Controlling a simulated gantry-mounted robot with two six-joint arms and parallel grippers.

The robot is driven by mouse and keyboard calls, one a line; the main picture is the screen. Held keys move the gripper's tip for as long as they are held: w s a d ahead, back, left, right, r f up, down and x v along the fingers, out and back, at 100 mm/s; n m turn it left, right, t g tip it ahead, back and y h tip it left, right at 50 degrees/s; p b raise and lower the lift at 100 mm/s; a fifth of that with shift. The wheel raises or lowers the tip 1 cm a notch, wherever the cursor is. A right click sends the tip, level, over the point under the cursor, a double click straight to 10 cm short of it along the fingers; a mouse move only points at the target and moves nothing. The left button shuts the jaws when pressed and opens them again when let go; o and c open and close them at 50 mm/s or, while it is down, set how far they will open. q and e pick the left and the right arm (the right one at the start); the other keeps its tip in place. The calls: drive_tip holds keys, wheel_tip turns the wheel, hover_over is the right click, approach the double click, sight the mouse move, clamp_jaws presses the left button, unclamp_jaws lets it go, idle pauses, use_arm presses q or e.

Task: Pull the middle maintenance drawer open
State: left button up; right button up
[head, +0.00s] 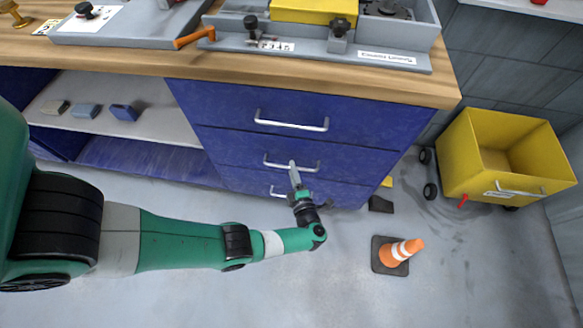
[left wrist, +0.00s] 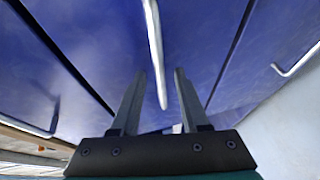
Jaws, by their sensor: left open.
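The blue cabinet has three stacked drawers. The middle drawer (head: 235,150) looks flush with its neighbours; its front also shows in the left wrist view (left wrist: 205,35). Its silver bar handle (head: 310,167) is partly covered by my left gripper (head: 293,165), which reaches it from below. In the left wrist view the handle (left wrist: 154,45) runs lengthwise between the two open fingers (left wrist: 160,75). The fingers stand apart from the bar on both sides, and I see no grip on it. My right gripper is in neither view.
The top drawer handle (head: 291,122) is above, and the bottom drawer handle (head: 280,192) is partly behind my gripper. Open shelves (head: 150,125) are left.

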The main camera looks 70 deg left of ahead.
use_arm(q)
drive_tip(key=shift+x, duration=1.15)
clamp_jaws()
idle(0.5)
